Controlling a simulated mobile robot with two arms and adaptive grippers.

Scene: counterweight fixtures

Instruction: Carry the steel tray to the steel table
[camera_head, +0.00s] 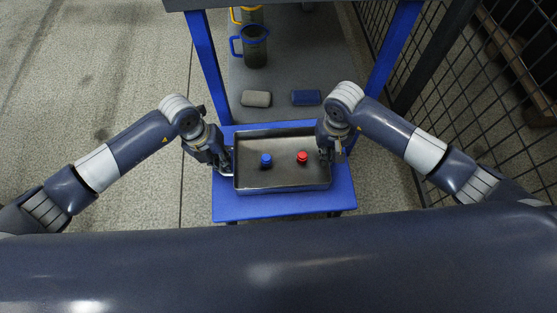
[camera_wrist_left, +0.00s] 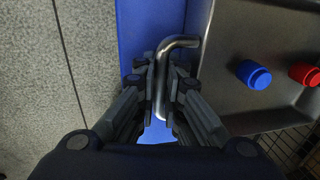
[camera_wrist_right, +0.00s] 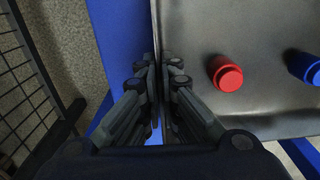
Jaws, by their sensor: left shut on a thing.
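The steel tray (camera_head: 282,180) is a shallow grey rectangle resting on a blue stand (camera_head: 285,206). A blue knobbed piece (camera_head: 266,160) and a red one (camera_head: 302,157) stand upright inside it. My left gripper (camera_head: 224,163) is shut on the bent bar handle (camera_wrist_left: 181,42) at the tray's left end. My right gripper (camera_head: 335,152) is at the tray's right end, its fingers close together on either side of the rim (camera_wrist_right: 157,30); whether it is clamped is unclear. I cannot tell for certain which surface is the steel table.
Beyond the tray, a grey surface (camera_head: 285,85) between blue posts holds a blue-handled mug (camera_head: 255,47), a yellow-handled mug (camera_head: 250,14), a grey block (camera_head: 257,99) and a blue block (camera_head: 306,97). Wire fencing (camera_head: 465,110) stands at right. The floor (camera_head: 90,80) at left is clear.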

